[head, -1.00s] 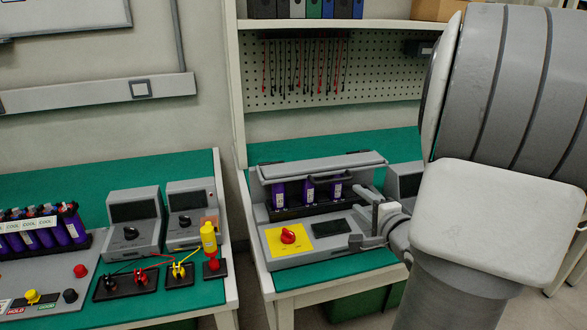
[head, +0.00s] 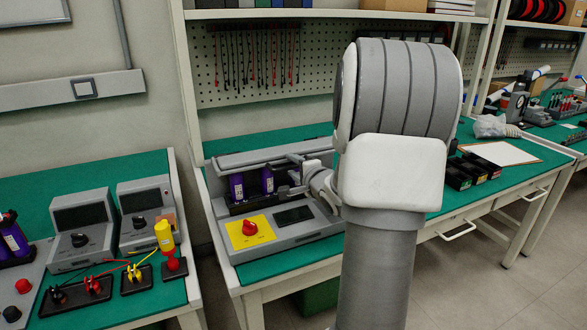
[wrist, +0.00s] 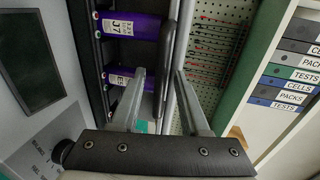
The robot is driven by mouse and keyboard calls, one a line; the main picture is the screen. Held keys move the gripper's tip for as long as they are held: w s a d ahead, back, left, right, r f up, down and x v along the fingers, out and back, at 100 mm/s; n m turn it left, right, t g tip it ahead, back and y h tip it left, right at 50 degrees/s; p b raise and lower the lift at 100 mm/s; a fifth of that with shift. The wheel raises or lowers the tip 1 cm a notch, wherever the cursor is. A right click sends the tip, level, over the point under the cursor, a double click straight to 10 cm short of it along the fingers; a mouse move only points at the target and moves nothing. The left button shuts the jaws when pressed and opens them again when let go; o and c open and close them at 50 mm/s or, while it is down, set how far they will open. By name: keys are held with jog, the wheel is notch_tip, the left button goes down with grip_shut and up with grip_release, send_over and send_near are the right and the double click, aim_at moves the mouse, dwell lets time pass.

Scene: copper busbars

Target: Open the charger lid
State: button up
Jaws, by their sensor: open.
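The grey charger (head: 297,234) stands on the green bench top, with a yellow panel, a red knob (head: 250,228) and a dark display on its front. Its long grey lid (head: 235,159) is raised along the back, and purple cells (head: 236,187) show in the bay below it. A dark bar handle (wrist: 166,70) runs beside the lid's edge in the wrist view. My gripper (head: 295,168) is open at the right part of the lid. In the wrist view my gripper (wrist: 159,72) has its fingertips either side of the handle and lid edge; contact cannot be told.
A pegboard (head: 320,60) with hanging leads rises behind the charger. Black boxes (head: 482,165) and a clipboard lie to the right. My arm hides the bench right of the charger.

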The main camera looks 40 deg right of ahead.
grip_shut()
dwell(1.4)
